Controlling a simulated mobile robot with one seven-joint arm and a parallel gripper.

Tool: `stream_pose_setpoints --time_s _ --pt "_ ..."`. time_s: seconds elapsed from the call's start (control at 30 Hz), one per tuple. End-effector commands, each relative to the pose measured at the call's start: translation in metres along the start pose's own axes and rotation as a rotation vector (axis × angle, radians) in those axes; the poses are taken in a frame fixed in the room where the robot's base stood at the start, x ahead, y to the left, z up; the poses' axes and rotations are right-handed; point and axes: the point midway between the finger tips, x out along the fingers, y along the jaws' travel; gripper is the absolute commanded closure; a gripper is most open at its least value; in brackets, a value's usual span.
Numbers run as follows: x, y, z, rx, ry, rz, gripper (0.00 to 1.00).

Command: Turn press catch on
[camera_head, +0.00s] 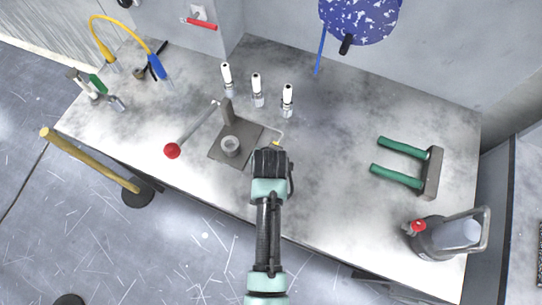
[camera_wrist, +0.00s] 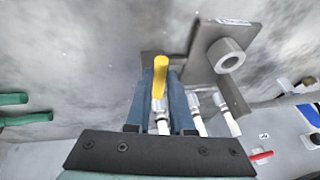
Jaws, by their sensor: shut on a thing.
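The press is a grey metal bracket and base plate (camera_head: 216,154) with a light ring and a long lever ending in a red ball (camera_head: 172,151). It stands near the middle of the bench. The press catch is a thin bent rod on the plate's right side, with a yellow tip (camera_head: 276,143). In the wrist view the yellow tip (camera_wrist: 160,75) lies between the two blue fingers. My gripper (camera_head: 271,150) is shut on this yellow tip, right of the press. The fingertips are mostly hidden by the wrist in the head view. The press's ring (camera_wrist: 228,58) shows to the right.
Several white-topped fittings (camera_head: 257,88) stand behind the press. A green-handled tool (camera_head: 405,165) and a grey canister (camera_head: 445,235) are on the right. A yellow and blue hose (camera_head: 125,22) is at the back left. The bench between gripper and green handles is clear.

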Motion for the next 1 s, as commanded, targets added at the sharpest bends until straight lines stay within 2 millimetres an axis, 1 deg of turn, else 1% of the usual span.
stream_pose_setpoints --time_s 0.03,0.53,0.57,0.7,0.73,1.0 --pt "-0.0015 -0.002 -0.0029 0.008 0.008 0.001 1.0" --pt "-0.0009 -0.0029 -0.0028 0.025 0.012 0.006 1.0" --pt "-0.0009 -0.0029 -0.0028 0.025 0.012 0.006 0.76" --pt "-0.0006 -0.0025 -0.0022 0.024 0.01 0.007 0.51" --pt "-0.0005 -0.0024 -0.0019 0.024 0.01 0.007 0.49" --pt "-0.0003 -0.0017 -0.0006 0.024 0.006 0.009 0.49"
